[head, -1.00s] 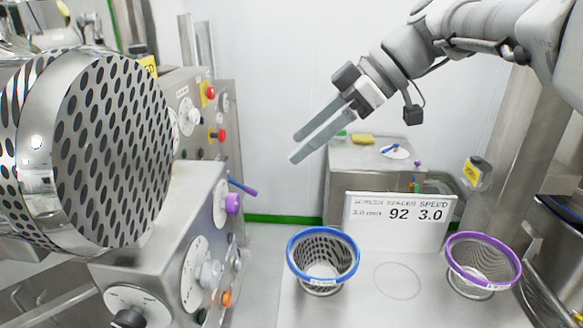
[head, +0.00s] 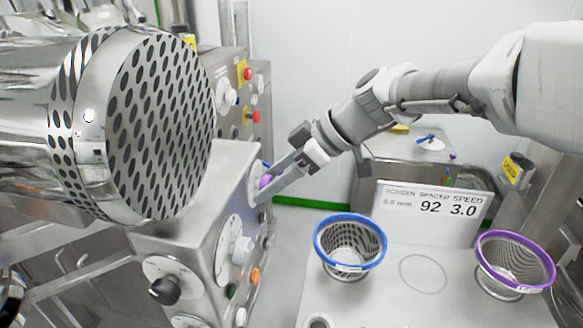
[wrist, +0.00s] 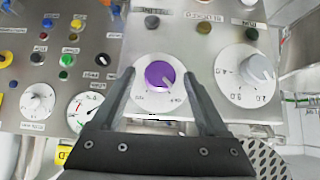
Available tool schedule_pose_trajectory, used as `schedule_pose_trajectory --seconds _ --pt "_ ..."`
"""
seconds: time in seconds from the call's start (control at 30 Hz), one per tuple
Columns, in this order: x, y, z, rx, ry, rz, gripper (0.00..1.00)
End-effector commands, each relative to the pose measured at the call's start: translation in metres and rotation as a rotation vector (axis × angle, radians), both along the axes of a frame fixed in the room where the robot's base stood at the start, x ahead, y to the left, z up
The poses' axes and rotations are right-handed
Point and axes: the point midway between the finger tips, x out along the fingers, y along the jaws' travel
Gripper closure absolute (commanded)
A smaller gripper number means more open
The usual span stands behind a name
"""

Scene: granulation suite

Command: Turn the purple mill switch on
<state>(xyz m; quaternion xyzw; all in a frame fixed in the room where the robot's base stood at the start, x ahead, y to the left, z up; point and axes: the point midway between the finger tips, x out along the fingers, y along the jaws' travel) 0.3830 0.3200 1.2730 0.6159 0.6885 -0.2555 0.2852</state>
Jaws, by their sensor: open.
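The purple mill switch (wrist: 159,76) is a round knob on a white dial plate on the steel mill panel. In the wrist view it sits between the two open fingers of my gripper (wrist: 163,82), with a gap visible on each side. In the head view the purple switch (head: 265,181) is partly hidden by my gripper (head: 261,183), whose fingertips reach the panel's face around it. The dial plate's small lettering is too small to read surely. Whether the fingers touch the knob cannot be told.
A grey speed dial (wrist: 258,68) is beside the switch. A large perforated screen (head: 160,122) stands left of my gripper. A blue-rimmed basket (head: 350,246), a purple-rimmed basket (head: 515,262) and a sign (head: 432,212) stand on the table.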

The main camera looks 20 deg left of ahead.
Motion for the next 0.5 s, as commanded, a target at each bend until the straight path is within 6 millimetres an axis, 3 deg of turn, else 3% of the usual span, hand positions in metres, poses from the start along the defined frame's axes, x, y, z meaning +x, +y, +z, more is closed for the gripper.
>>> schedule_pose_trajectory --seconds 0.2,0.5 --pt "0.0001 0.0003 -0.0003 0.0 0.0 0.0 0.23" --pt "0.0001 0.0002 0.0 0.0 0.0 0.0 0.75"
